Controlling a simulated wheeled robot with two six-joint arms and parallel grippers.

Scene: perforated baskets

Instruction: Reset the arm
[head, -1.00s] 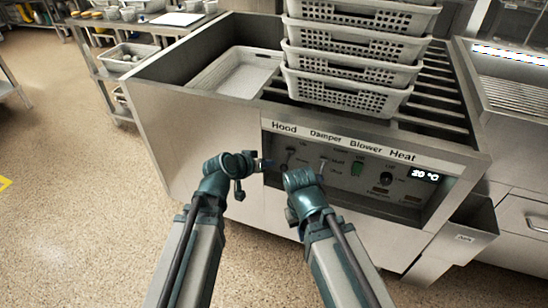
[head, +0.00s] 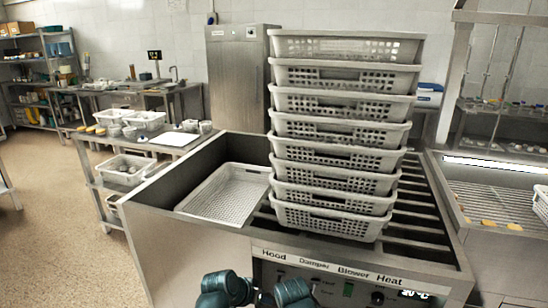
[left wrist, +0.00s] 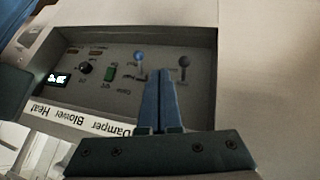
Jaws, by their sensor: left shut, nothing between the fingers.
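My left gripper (left wrist: 160,75) is shut and empty in the left wrist view, its two blue fingers together in front of the control panel (left wrist: 115,62). In the head view the left wrist (head: 225,288) is at the bottom edge, with the fingers hard to make out. My right wrist (head: 293,292) is beside it; its fingers cannot be made out. The panel, labelled Hood, Damper, Blower and Heat, has toggle levers, a green switch (left wrist: 109,73), a black knob (left wrist: 86,67) and a lit display (left wrist: 60,79). I cannot tell whether the left fingers touch a lever.
A tall stack of white perforated baskets (head: 340,132) stands on the steel machine's rails. A single basket (head: 228,194) lies left of it. A steel side table (head: 98,180) is at left, a lit counter (head: 500,190) at right. The floor at left is clear.

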